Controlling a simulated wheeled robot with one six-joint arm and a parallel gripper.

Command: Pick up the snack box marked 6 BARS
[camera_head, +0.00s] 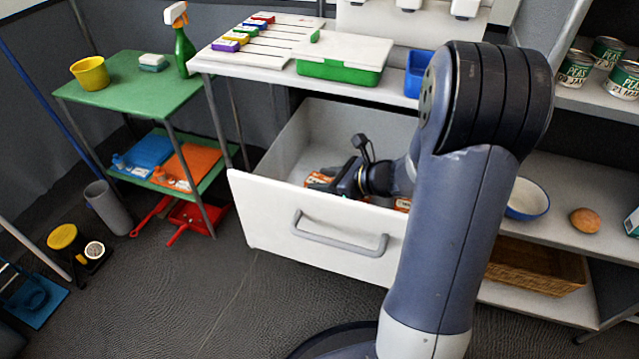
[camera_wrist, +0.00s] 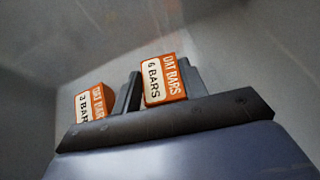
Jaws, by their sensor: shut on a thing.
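The snack box marked 6 BARS (camera_wrist: 165,80) is orange with a white label and shows in the wrist view between the two fingers of my gripper (camera_wrist: 161,86). The fingers are shut on it. A second orange box (camera_wrist: 93,103) stands just left of the left finger; its number is partly hidden and looks like a 2 or 3. In the head view my gripper (camera_head: 340,184) is down inside the open white drawer (camera_head: 270,212). Orange packaging (camera_head: 319,180) shows at the gripper's tip, but I cannot tell which box it is.
The drawer walls surround my gripper. More orange packaging (camera_head: 403,204) lies near the drawer front, beside my arm. The counter above holds a green-and-white box (camera_head: 343,60) and a xylophone (camera_head: 250,38). A green shelf unit (camera_head: 130,85) stands left.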

